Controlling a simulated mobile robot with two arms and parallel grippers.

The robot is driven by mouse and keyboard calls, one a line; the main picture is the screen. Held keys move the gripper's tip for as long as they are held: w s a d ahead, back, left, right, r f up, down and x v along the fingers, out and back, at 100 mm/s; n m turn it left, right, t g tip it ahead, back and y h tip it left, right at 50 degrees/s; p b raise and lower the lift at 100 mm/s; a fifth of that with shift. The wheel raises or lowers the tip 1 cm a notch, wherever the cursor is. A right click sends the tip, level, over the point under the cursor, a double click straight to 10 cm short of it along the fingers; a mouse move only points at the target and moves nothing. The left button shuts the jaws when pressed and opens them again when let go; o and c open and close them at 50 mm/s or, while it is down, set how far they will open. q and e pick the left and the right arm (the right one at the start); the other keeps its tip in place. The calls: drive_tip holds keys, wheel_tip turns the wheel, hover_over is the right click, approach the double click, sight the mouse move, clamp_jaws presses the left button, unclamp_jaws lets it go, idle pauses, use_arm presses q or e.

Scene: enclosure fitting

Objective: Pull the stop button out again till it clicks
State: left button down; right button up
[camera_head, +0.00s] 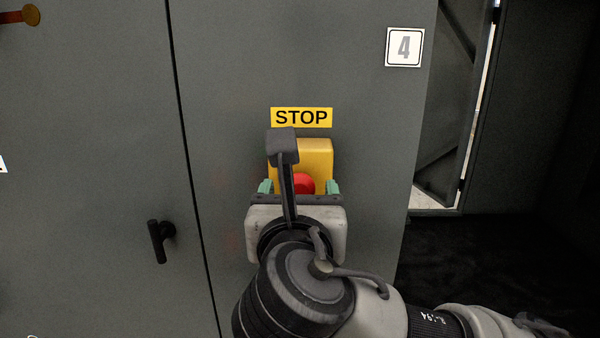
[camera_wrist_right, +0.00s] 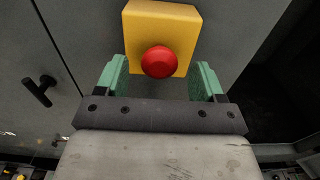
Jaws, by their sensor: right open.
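The stop button (camera_head: 304,184) is a red round knob on a yellow box (camera_head: 318,153), fixed to the grey cabinet door below a yellow STOP label (camera_head: 301,117). My right gripper (camera_head: 299,187) is in front of it, partly hiding the button and box in the head view. In the right wrist view the red button (camera_wrist_right: 159,62) shows whole on its yellow box (camera_wrist_right: 181,22). The two green fingertips of the right gripper (camera_wrist_right: 161,80) are apart, one on each side and a little below the button, with nothing between them. My left gripper is not in view.
A black door handle (camera_head: 160,241) sticks out at the left, on the neighbouring door panel. Dark open room lies right of the cabinet edge. An orange-brown knob (camera_head: 29,15) is at the upper left.

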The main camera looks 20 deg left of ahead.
sight(299, 189)
drive_tip(key=shift+p+x, duration=0.4)
drive_tip(key=shift+x, duration=1.2)
drive_tip(key=shift+c, duration=0.2)
